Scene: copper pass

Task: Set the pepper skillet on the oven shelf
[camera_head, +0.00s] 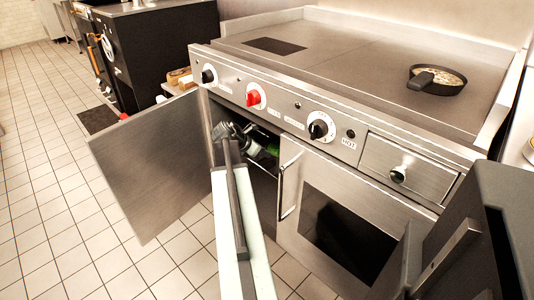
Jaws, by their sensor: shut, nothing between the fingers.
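My gripper (244,134) is at the mouth of the open left compartment under the range, shut and empty, with its fingertips hard to make out. Something green (272,149) shows inside the dark compartment, just right of my gripper. It is mostly hidden, and I cannot tell whether it is peppers in a skillet.
The compartment's steel door (145,165) stands swung open to the left. The right oven door (345,225) with its dark window is closed. Knobs (321,127) line the range front. A black cabinet (165,50) stands at the back left. The tiled floor (45,170) at left is clear.

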